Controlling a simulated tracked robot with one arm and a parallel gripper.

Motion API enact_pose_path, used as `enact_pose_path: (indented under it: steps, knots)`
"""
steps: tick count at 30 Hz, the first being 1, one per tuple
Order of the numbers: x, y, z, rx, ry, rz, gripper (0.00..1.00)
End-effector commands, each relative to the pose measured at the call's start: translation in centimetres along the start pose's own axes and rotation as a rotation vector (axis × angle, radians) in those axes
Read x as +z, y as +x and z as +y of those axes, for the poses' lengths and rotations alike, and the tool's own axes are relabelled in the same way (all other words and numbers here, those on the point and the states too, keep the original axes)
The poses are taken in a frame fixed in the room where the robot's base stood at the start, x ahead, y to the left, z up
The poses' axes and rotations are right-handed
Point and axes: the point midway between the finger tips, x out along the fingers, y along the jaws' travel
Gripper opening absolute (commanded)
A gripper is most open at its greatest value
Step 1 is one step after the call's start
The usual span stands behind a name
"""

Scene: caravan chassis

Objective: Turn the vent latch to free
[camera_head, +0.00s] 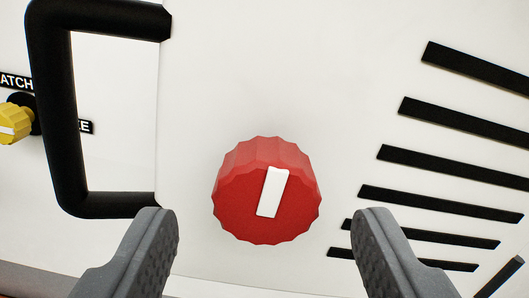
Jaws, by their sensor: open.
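A red scalloped knob (235,205) stands out from a white panel in the middle of the view. It has a white pointer bar (273,192) on its face, which points up and leans slightly right. No label shows beside this knob, so I cannot read its setting. My gripper (264,225) is open, with one grey finger on each side of the knob at its lower edge. Gaps show between both fingers and the knob, and nothing is between the fingers except the view of the knob.
A black handle (54,110) stands out at the left, close to the left finger. Several black vent slots (452,158) slant across the right. A yellow knob (14,122) with partly hidden black labels sits at the far left. White panel (285,60) above the red knob is clear.

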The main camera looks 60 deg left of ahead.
Motion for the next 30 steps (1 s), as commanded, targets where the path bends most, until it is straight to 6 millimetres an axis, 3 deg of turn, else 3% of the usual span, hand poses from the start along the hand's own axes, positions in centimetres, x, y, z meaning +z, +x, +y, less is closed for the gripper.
enact_pose_path:
  steps: [6, 14, 19, 30]
  knots:
    - [-0.1, 2.0, 0.1, 0.002, 0.000, 0.000, 0.57]
    - [0.0, 2.2, 0.1, 0.003, -0.001, 0.001, 0.57]
    - [0.0, 2.1, 0.1, 0.003, -0.001, 0.001, 0.12]
    - [-0.1, 2.1, 0.1, 0.003, 0.024, 0.001, 0.13]
